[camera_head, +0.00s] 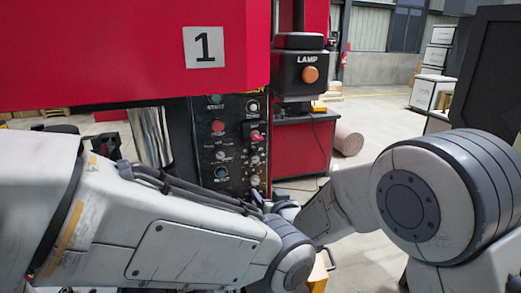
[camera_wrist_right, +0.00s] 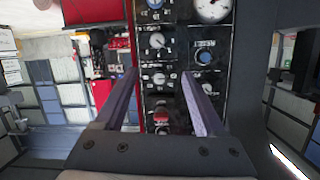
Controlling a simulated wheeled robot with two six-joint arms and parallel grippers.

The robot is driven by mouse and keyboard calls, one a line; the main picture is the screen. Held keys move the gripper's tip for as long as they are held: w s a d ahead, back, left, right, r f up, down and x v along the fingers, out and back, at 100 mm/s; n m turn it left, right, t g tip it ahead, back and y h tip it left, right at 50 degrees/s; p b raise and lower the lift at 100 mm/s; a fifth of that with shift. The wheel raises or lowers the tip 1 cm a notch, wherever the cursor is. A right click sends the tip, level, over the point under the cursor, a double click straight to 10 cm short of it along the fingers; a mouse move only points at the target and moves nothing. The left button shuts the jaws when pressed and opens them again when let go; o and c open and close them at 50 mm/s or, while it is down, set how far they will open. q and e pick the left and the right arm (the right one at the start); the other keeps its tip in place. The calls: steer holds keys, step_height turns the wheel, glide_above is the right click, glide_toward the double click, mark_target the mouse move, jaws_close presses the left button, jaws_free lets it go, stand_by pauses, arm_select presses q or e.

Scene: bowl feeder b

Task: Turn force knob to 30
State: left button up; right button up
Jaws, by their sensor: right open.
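The dark control panel (camera_head: 235,145) stands on the red machine and carries buttons and several small knobs. Its labels are too small to read, so I cannot tell which knob is the force knob or its setting. A column of knobs, including one knob (camera_wrist_right: 160,78) and another above it (camera_wrist_right: 157,40), shows in the right wrist view. My right gripper (camera_wrist_right: 160,80) is open and empty, its fingers on either side of this column, apparently apart from the knobs. In the head view my right gripper (camera_head: 268,196) is small and partly hidden by an arm at the panel's lower right. My left gripper does not show.
A red switch (camera_head: 256,136) and a blue button (camera_head: 221,173) sit on the panel; the blue button also shows in the wrist view (camera_wrist_right: 205,57). A lamp box (camera_head: 299,75) juts out at the upper right. A gauge (camera_wrist_right: 212,8) sits near the knobs.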

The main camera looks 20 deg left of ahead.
mark_target(255, 159)
steer(key=w+a+r+t+p, duration=0.1)
steer(key=w+a, duration=0.1)
steer(key=w, duration=0.1)
steer(key=w+a+r+t+p, duration=0.1)
steer(key=w+a+p, duration=0.1)
steer(key=w, duration=0.2)
steer(key=w+a+r+y+p, duration=0.1)
steer(key=w+a+p, duration=0.1)
steer(key=w, duration=0.1)
steer(key=shift+w+a+r+t, duration=0.1)
steer(key=shift+w+a+t, duration=0.2)
steer(key=shift+t, duration=0.1)
arm_select(q)
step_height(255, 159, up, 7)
steer(key=p, duration=0.1)
arm_select(e)
steer(key=shift+w+a, duration=0.4)
steer(key=shift+w, duration=0.2)
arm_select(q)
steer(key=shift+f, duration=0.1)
arm_select(e)
jaws_close()
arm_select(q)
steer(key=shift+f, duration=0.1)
